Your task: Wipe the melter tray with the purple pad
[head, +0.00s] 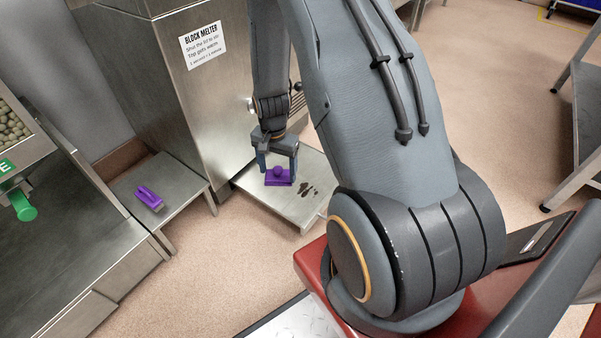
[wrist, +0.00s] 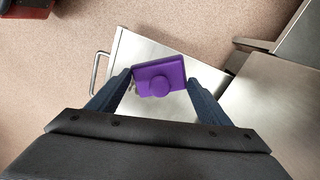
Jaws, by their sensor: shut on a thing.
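The purple pad (head: 278,177) is a flat block with a round knob on top. My gripper (head: 277,167) is shut on it, and the pad is at the melter tray (head: 299,208), over its left part. I cannot tell whether the pad touches the metal. Dark brown smears (head: 308,190) lie on the tray to the right of the pad. In the wrist view the pad (wrist: 159,77) sits between my two fingers (wrist: 160,92), with the pale tray (wrist: 140,48) under it. The smears are hardly visible there, mostly hidden by the pad and gripper.
The block melter (head: 215,85) stands behind the tray. A purple brush-like tool (head: 149,198) lies on a low metal shelf (head: 181,184) to the left. Open floor lies right of the tray.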

